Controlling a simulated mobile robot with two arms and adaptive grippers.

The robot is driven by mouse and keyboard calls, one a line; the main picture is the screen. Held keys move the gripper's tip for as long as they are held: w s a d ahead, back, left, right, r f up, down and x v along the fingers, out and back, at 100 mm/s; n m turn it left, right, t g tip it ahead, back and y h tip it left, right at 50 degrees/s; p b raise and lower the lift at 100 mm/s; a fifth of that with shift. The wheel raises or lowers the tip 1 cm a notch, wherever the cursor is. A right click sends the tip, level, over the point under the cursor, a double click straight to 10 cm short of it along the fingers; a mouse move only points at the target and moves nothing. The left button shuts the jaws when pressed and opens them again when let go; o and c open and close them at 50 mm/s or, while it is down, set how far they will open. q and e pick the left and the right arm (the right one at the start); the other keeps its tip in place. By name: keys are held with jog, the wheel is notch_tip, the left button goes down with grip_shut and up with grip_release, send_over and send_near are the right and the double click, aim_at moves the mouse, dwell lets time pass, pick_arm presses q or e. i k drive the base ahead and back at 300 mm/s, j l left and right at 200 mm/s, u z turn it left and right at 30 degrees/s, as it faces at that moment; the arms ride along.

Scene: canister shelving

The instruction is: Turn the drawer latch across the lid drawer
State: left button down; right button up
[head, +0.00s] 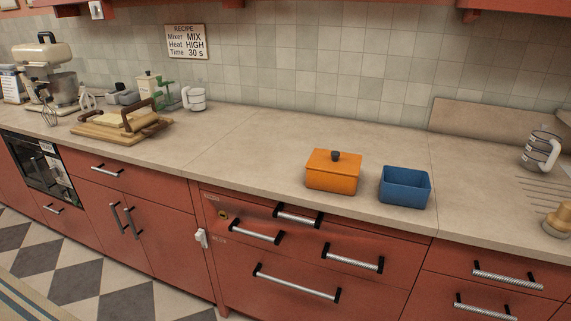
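The red drawer block (300,262) stands under the counter in the middle of the head view. It has several drawers with silver bar handles and black ends. A small white latch-like piece (202,238) sits at its left edge, beside the cabinet doors. A small round brass-coloured fitting (222,213) is on the left of the drawer front. I cannot tell which of the two is the drawer latch. Small labels on the drawer fronts are too small to read, so I cannot tell which is the lid drawer. The drawers look shut. Neither of my grippers is in view.
An orange lidded box (332,178) and an open blue bin (404,187) stand on the counter (240,160) above the drawers. A mixer (50,80), a wooden board (120,128) and a white mug (195,99) stand left. The checkered floor (95,280) at left looks clear.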

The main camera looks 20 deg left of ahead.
aim_at(201, 236)
jog(key=u, duration=1.25)
